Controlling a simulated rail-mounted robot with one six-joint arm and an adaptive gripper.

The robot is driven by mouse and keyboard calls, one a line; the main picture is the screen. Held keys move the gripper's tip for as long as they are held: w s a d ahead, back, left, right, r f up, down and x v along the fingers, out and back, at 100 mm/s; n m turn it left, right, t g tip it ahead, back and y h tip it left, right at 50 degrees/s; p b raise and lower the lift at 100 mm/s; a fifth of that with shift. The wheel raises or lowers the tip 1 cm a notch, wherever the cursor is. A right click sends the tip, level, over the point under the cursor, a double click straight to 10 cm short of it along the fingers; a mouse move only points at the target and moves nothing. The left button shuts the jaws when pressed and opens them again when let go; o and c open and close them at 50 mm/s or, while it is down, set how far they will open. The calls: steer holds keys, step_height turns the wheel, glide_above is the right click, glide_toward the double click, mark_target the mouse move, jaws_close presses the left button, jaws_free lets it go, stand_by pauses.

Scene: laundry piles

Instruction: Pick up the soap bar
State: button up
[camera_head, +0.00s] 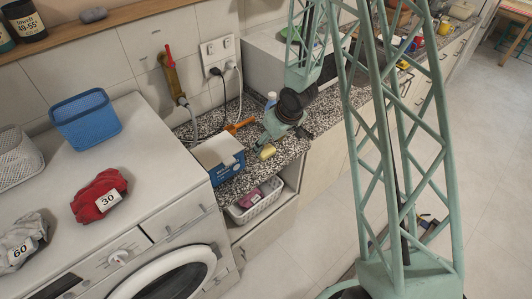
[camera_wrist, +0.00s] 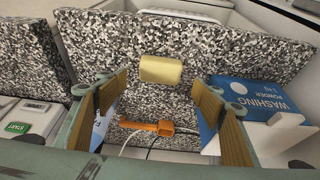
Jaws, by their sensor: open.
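The soap bar (camera_wrist: 161,69) is a pale yellow block on the speckled granite counter (camera_wrist: 190,38). In the head view the soap bar (camera_head: 267,152) lies near the counter's front edge, just beyond the tip of my gripper (camera_head: 272,138). In the wrist view my gripper (camera_wrist: 160,98) is open, with a wood-coloured finger pad on each side. The soap bar shows between the two fingers but farther out, toward the top of the picture. It looks apart from both fingers, and nothing is held.
A blue washing powder box (camera_wrist: 255,100) stands right of the fingers in the wrist view. An orange tool (camera_wrist: 147,126) lies on the counter. A white basket (camera_head: 256,203) sits on the shelf below. The washing machine (camera_head: 150,185) is at left, with a red cloth (camera_head: 92,190) on top.

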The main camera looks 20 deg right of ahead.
mark_target(266, 150)
steer(key=shift+x, duration=2.2)
steer(key=shift+s+d, duration=0.1)
steer(key=shift+s, duration=0.05)
steer(key=shift+c, duration=0.5)
steer(key=c, duration=0.8)
